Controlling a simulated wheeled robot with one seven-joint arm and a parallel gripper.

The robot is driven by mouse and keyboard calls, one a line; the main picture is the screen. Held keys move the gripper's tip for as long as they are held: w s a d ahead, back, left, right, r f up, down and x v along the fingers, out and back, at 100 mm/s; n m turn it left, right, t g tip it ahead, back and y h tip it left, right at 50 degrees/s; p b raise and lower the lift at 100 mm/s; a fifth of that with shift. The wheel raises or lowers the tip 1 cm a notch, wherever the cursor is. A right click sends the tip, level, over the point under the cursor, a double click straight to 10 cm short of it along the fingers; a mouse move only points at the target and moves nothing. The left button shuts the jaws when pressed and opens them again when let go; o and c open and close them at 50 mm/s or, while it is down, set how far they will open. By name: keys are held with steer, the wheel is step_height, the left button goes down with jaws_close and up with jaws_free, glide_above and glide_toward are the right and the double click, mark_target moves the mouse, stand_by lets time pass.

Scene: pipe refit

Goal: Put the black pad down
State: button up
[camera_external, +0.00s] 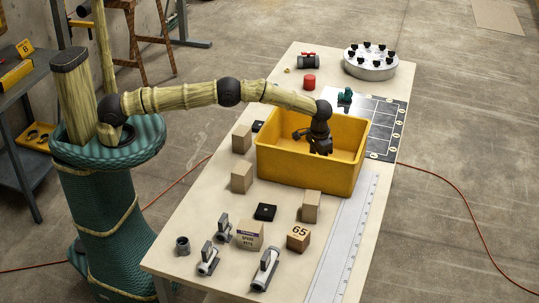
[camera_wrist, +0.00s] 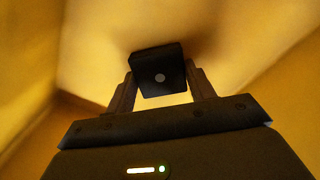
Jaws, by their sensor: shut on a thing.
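The black pad (camera_wrist: 157,72) is a small dark block with a light round spot, between the fingers of my gripper (camera_wrist: 160,90) in the wrist view. My gripper is shut on it. In the external view my gripper (camera_external: 321,148) points down inside the yellow bin (camera_external: 307,177), its fingertips below the rim. The pad itself is hard to make out there. The wrist view shows yellow bin walls around the pad; whether the pad touches the bin floor I cannot tell.
A marked board (camera_external: 384,127) and a round flange (camera_external: 370,66) are behind.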

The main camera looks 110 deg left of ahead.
steer(key=shift+f, duration=0.2)
steer(key=o, duration=1)
steer(key=shift+o, duration=0.2)
steer(key=shift+r, duration=0.1)
step_height(320, 180, up, 12)
steer(key=shift+b, duration=0.4)
steer(key=shift+r, duration=0.1)
